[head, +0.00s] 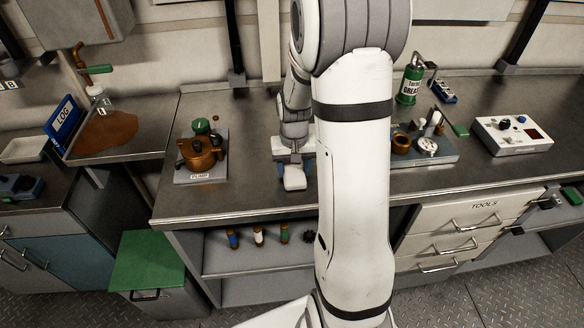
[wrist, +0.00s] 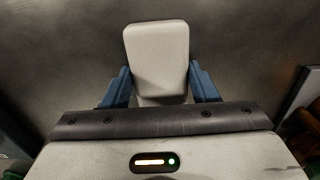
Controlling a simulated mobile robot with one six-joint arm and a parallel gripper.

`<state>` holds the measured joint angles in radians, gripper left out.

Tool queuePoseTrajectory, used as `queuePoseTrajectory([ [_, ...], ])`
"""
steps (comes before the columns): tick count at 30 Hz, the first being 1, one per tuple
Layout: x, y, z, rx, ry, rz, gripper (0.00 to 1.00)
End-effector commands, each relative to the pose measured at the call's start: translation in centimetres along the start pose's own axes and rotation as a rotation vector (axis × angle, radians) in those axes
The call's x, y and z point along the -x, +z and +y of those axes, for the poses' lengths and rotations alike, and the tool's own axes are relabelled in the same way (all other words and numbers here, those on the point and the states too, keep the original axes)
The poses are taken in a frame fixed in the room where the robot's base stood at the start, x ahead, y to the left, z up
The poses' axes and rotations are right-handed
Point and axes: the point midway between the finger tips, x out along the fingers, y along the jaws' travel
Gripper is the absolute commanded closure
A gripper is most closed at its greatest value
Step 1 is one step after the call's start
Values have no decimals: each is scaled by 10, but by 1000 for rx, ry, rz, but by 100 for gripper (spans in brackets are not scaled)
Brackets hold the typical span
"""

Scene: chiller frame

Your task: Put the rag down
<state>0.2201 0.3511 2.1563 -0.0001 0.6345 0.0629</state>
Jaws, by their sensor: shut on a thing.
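The rag is a pale grey folded pad (wrist: 157,55), held between the two blue fingers of my gripper (wrist: 161,84) in the wrist view. In the head view the rag (head: 295,180) shows below my gripper (head: 294,166), over the metal counter (head: 253,185) to the right of the pump. My gripper is shut on the rag. I cannot tell whether the rag touches the counter. My own arm hides part of the counter behind and to the right.
A brown pump (head: 202,152) on its plate stands to the left. A gauge plate (head: 437,157), a grease can (head: 409,85) and a white control box (head: 511,136) stand to the right. The counter between the pump and my gripper is bare.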

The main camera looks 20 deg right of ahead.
Motion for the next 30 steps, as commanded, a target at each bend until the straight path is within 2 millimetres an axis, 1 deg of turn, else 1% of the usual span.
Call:
queuePoseTrajectory([
  [3,-5,0,0,0,0,0,68],
  [4,-3,0,0,0,0,0,44],
  [11,-2,0,0,1,0,0,25],
  [18,-2,0,-1,1,0,0,25],
  [22,6,-1,-1,2,0,3,25],
  [26,28,-2,-1,2,0,7,25],
  [30,60,-2,-1,2,-1,8,25],
])
